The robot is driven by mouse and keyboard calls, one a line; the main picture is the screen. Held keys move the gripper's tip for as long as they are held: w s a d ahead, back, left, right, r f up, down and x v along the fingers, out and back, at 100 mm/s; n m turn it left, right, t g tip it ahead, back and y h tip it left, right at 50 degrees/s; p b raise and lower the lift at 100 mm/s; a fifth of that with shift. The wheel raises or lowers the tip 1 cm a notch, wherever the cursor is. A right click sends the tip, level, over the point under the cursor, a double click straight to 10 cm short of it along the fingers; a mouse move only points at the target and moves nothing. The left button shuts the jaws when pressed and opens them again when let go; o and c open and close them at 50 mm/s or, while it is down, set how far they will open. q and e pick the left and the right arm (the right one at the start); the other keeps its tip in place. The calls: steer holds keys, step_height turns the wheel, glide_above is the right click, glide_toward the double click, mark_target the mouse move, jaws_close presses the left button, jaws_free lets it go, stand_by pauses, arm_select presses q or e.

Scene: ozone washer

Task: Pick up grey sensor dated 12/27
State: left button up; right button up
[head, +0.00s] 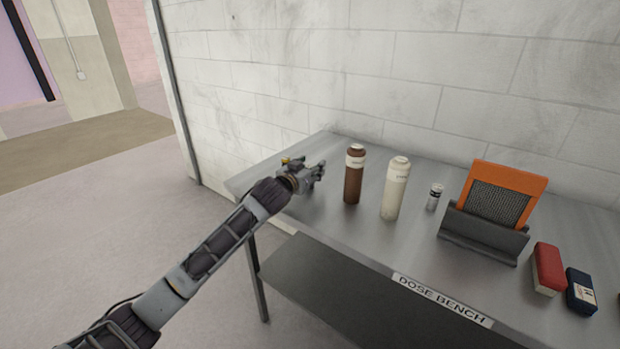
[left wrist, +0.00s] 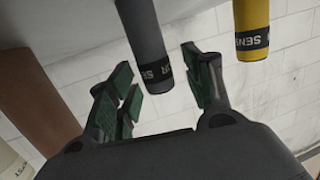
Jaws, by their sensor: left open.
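In the left wrist view a dark grey cylindrical sensor (left wrist: 152,42) with a black label band stands between the spread green-padded fingers of my left gripper (left wrist: 160,82). The band shows part of the word SENSOR; no date is readable. A yellow sensor (left wrist: 253,28) with a similar band is to its right, outside the fingers. In the head view my left gripper (head: 316,172) is over the left end of the bench, open. I cannot make out the grey sensor there. A small yellow patch (head: 289,160) shows just behind the gripper. My right gripper is not in view.
On the metal bench (head: 330,220) stand a brown bottle (head: 354,178), a cream bottle (head: 394,190) and a small silver-white canister (head: 434,197). Further right are an orange-framed stand (head: 500,195), a red box (head: 547,268) and a navy box (head: 581,291). A block wall is behind.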

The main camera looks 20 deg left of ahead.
mark_target(310, 166)
arm_select(q)
steer(key=shift+c, duration=0.4)
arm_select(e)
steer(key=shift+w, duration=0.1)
arm_select(q)
jaws_close()
steer(key=shift+r, duration=0.1)
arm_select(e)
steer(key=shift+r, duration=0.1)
arm_select(q)
steer(key=shift+r, duration=0.85)
step_height(310, 166, up, 8)
steer(key=shift+r+p, duration=0.1)
steer(key=shift+p, duration=0.85)
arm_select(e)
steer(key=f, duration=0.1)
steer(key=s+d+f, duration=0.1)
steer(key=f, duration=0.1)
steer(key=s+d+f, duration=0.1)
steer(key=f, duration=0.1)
